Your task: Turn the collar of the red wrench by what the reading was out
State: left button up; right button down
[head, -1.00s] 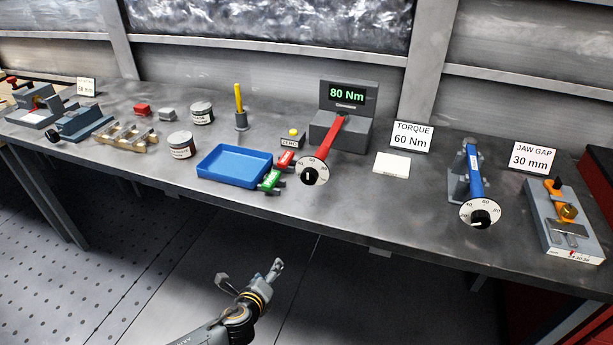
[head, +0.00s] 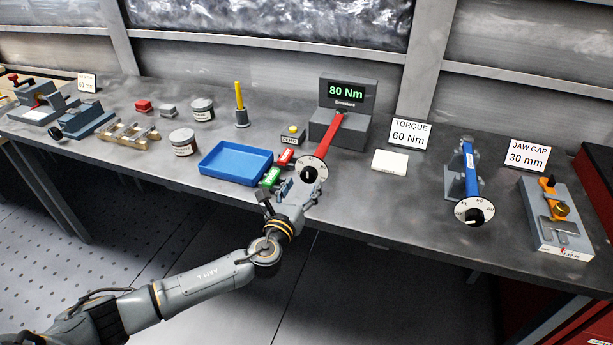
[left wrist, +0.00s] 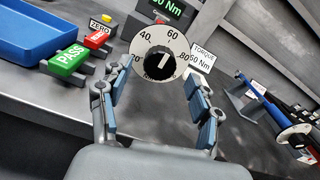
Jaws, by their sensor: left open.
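The red wrench (head: 328,139) lies with its head end at the grey tester (head: 345,117), whose display reads 80 Nm. Its near end carries a white dial with a black collar (head: 308,174). In the left wrist view the collar (left wrist: 160,66) sits in the middle of the numbered dial (left wrist: 171,41). My left gripper (head: 285,190) is at the bench's front edge, just before the dial. In the left wrist view its open fingers (left wrist: 158,108) stand either side below the dial, with nothing between them. A card (head: 408,134) reads TORQUE 60 Nm. My right gripper is not in view.
Green PASS (head: 270,177) and red (head: 285,157) blocks lie left of the dial, beside the blue tray (head: 236,163). A ZERO button (head: 292,132) stands behind. The blue wrench (head: 470,170) and jaw gauge (head: 560,222) are at right.

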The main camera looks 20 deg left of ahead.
aim_at(307, 178)
pick_arm(q)
jog(key=shift+w+d, duration=0.1)
jog(key=shift+w, duration=1.7)
jog(key=c, duration=1.1)
jog(key=shift+c, duration=0.2)
jog(key=shift+f, duration=0.1)
